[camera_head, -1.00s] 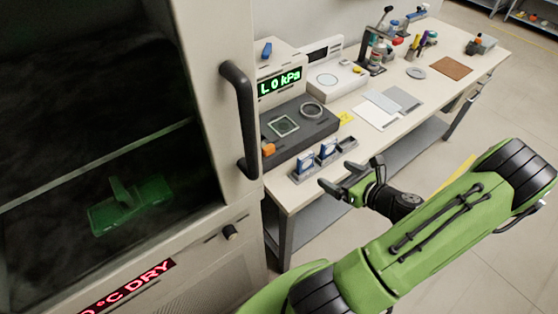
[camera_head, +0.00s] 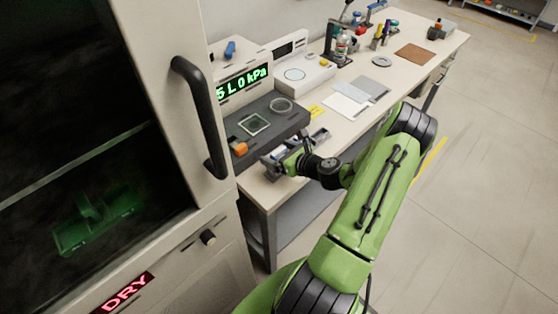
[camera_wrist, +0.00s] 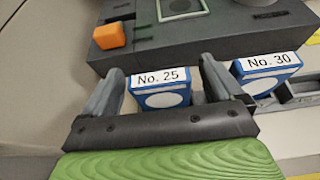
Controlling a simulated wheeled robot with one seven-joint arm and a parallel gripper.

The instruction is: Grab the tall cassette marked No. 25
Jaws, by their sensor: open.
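The tall cassette marked No. 25 (camera_wrist: 160,90) is blue with a white label and a white round face. In the wrist view it stands upright between the two fingers of my gripper (camera_wrist: 162,88). The fingers are open, with a gap visible on each side of the cassette. A second blue cassette marked No. 30 (camera_wrist: 268,73) stands to the right, just outside the right finger. In the head view my gripper (camera_head: 280,160) is at the holder on the bench's near edge, and my arm hides most of the cassettes.
Behind the cassettes is a dark grey device (camera_wrist: 210,38) with an orange knob (camera_wrist: 109,36). The holder (camera_wrist: 296,95) continues to the right of No. 30. In the head view a cabinet with a black handle (camera_head: 200,115) stands at the left, close to the bench (camera_head: 345,121).

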